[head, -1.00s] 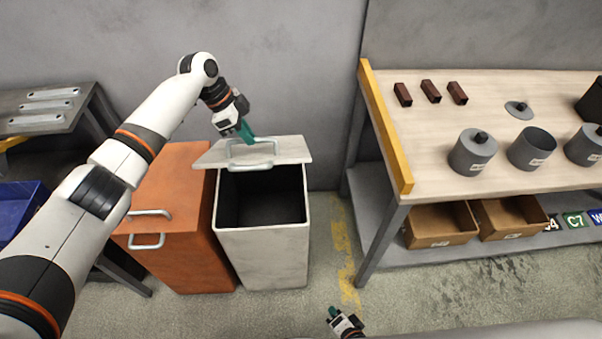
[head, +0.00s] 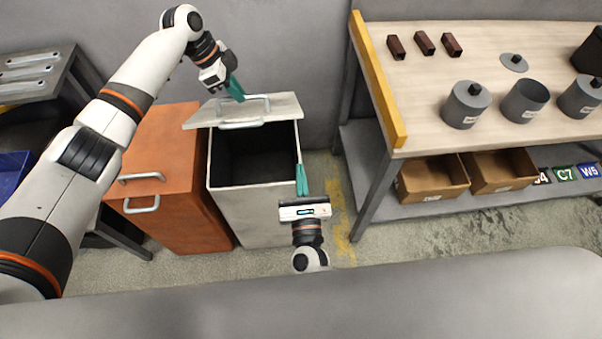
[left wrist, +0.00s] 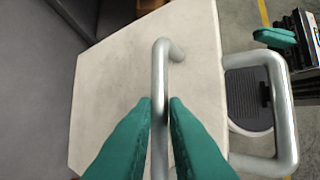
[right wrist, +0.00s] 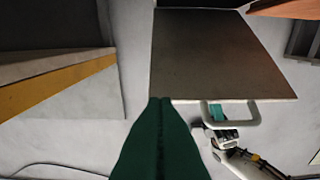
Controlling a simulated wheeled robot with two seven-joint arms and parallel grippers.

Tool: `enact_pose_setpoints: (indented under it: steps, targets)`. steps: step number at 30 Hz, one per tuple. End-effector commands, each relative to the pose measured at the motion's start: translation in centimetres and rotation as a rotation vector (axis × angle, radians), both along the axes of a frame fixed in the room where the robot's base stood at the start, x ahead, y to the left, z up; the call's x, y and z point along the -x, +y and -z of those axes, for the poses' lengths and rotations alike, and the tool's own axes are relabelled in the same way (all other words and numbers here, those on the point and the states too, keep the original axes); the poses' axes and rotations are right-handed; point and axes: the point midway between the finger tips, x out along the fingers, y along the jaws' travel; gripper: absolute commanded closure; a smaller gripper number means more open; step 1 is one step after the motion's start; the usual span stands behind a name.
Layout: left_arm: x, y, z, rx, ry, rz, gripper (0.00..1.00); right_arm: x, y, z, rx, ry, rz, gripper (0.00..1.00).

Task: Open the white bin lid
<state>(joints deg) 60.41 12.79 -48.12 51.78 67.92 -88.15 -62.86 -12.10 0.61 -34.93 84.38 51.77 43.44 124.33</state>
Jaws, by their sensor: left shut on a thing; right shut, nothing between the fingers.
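The white bin (head: 255,217) stands open, its dark inside showing in the head view. Its pale lid (head: 283,106) is swung up at the back of the bin; it also shows in the left wrist view (left wrist: 110,85) and the right wrist view (right wrist: 215,55). My left gripper (head: 238,94) is shut on the lid handle (head: 258,103); in the left wrist view its green fingers sit on both sides of the handle bar (left wrist: 160,75). My right gripper (head: 301,172) is shut and empty, by the bin's front right edge.
An orange bin (head: 170,160) stands close on the left of the white bin. A workbench (head: 440,140) with a yellow edge strip stands on the right, holding grey canisters. Cardboard boxes (head: 432,177) sit on its lower shelf. A grey wall is behind the bins.

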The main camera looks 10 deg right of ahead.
Motion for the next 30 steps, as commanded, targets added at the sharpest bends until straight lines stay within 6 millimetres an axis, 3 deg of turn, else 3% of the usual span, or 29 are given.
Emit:
enact_pose_setpoints:
  steps: [9, 18, 30]
  targets:
    - [-0.2, 0.3, 0.4, -0.006, -0.005, -0.007, 1.00, -6.9, 0.0, -1.1, 0.004, -0.002, 0.001, 1.00]
    - [-0.2, 0.3, 0.5, -0.006, -0.005, -0.007, 1.00, -8.8, 0.0, -3.9, 0.002, 0.000, 0.000, 1.00]
    - [-0.2, 0.3, 0.4, -0.006, -0.005, -0.007, 1.00, -9.0, 0.0, -4.2, 0.005, 0.001, -0.001, 1.00]
